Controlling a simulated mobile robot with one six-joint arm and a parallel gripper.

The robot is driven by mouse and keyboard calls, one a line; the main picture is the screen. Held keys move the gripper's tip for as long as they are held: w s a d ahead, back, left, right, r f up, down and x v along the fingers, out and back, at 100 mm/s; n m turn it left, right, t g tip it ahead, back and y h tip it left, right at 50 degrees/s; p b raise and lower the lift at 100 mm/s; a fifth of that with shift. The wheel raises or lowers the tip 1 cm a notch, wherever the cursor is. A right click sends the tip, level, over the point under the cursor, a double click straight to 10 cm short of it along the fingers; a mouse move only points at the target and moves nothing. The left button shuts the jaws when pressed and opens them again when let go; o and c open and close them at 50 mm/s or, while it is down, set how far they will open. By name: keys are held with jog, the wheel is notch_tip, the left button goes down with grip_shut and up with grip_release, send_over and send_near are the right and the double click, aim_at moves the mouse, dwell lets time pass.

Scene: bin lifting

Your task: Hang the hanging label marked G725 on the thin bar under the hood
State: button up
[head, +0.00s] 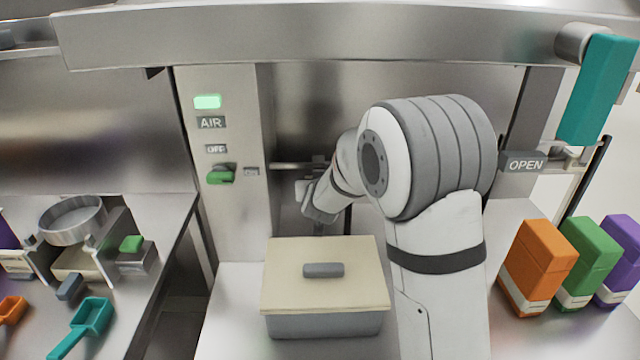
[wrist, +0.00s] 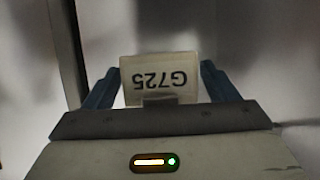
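The hanging label marked G725 (wrist: 160,78) is a pale plate in the wrist view. Its text reads upside down there, and a small grey tab shows at its lower edge. My gripper (wrist: 160,68) has its two blue-grey fingers at the label's left and right edges and appears shut on it. In the head view my gripper (head: 318,205) reaches under the hood (head: 330,40), behind the beige-lidded box. The thin bar (head: 297,165) runs across from the grey panel, just above my gripper. Whether the label touches the bar is not clear.
The beige-lidded grey box (head: 325,325) stands in front of my gripper. The control panel (head: 225,130) is to the left. Orange (head: 540,265), green and purple boxes stand at right. A teal handle (head: 597,90) hangs at upper right. Scoops lie on the left bench.

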jog(key=shift+o, duration=0.8)
jog(key=s+d+g, duration=0.3)
jog(key=s+d, duration=0.1)
jog(key=s, duration=0.9)
jog(key=s+d+r+g, duration=0.1)
jog(key=s+d+g, duration=0.3)
jog(key=s, duration=0.9)
jog(key=s+d+g, duration=0.4)
jog(key=s, duration=0.9)
jog(key=shift+s+d+r, duration=0.35)
jog(key=shift+r, duration=0.05)
jog(key=shift+c, duration=0.3)
